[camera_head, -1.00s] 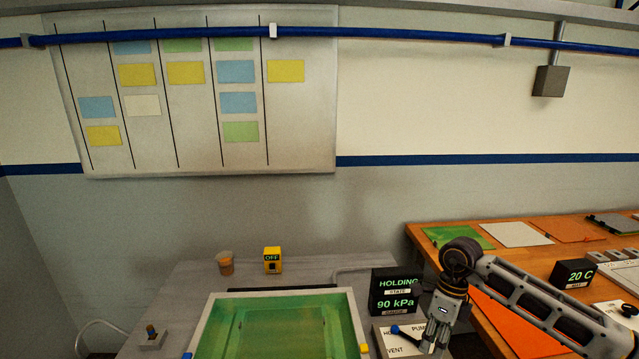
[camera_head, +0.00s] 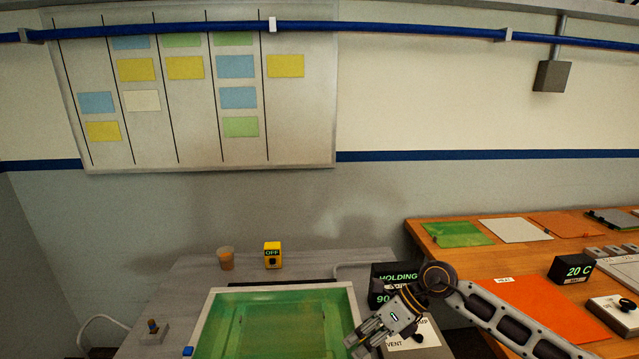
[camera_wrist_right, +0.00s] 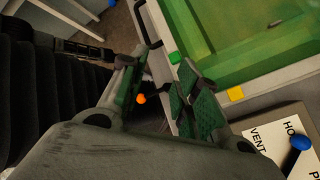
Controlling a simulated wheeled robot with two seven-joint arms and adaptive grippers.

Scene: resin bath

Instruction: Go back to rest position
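My right gripper (camera_head: 364,346) is in the lower middle of the head view, over the right rim of the resin bath (camera_head: 352,312). The right wrist view also shows the right gripper (camera_wrist_right: 158,88), its green-padded fingers apart with nothing between them. The bath, filled with green liquid, lies to the upper right there, beside the fingers. The valve panel (camera_wrist_right: 285,126) with its blue-ended handle (camera_wrist_right: 300,142) is at the lower right of the wrist view, clear of the fingers. My left gripper is not in view.
The black gauge display (camera_head: 391,276), reading HOLDING, stands behind my right arm and is partly hidden. A yellow OFF box (camera_head: 272,256) and a brown cup (camera_head: 226,259) stand behind the bath. A wooden bench (camera_head: 462,262) with sheets and a 20 C display (camera_head: 572,270) is on the right.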

